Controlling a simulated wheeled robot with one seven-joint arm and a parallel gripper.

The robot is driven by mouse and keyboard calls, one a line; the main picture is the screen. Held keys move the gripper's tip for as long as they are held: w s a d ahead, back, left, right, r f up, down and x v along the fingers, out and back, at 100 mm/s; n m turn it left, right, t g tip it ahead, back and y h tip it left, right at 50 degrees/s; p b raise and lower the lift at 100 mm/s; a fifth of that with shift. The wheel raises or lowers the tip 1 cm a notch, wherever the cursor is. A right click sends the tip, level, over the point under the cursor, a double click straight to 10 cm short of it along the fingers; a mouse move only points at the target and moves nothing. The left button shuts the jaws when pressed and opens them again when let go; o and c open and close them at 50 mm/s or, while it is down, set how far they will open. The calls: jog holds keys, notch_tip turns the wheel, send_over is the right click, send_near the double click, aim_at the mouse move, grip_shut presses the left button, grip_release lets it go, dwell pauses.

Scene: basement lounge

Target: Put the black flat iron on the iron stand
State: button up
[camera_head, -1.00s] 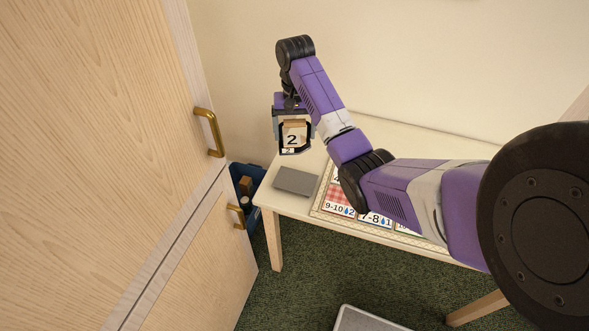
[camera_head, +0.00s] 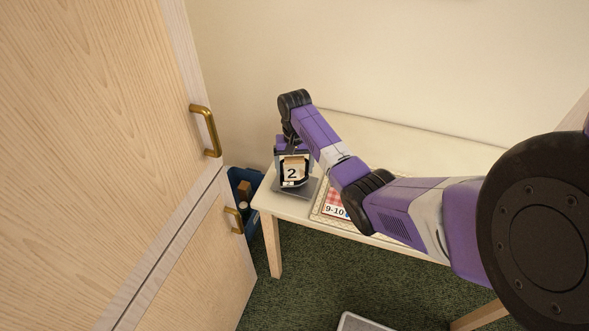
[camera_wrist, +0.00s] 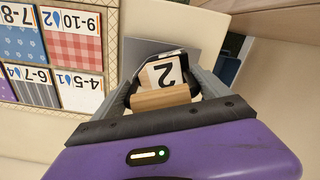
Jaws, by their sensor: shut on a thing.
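The black flat iron (camera_wrist: 186,66) has a wooden handle (camera_wrist: 160,98) and a white face marked "2". My gripper (camera_head: 293,178) is shut on the iron, across its handle, near the left end of the table. The iron stand (camera_head: 308,192) is a flat grey plate on the table's left corner. It also shows behind the iron in the wrist view (camera_wrist: 136,47). The iron is over the stand and hides much of it. I cannot tell whether the iron touches the plate.
A patchwork mat (camera_head: 318,211) with numbered cards lies right of the stand on the pale table (camera_head: 272,205). A wooden cabinet (camera_head: 110,130) with brass handles stands at left. A blue bin (camera_head: 236,178) sits between cabinet and table. A grey-topped object (camera_head: 362,322) is on the carpet.

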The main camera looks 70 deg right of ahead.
jog(key=shift+d+f, duration=0.1)
jog(key=shift+f, duration=0.5)
jog(key=shift+f, duration=0.15)
jog(key=o, duration=1.4)
jog(key=shift+c, duration=0.2)
notch_tip(320, 180, up, 12)
jog(key=shift+r+b, duration=0.1)
jog(key=shift+b, duration=0.55)
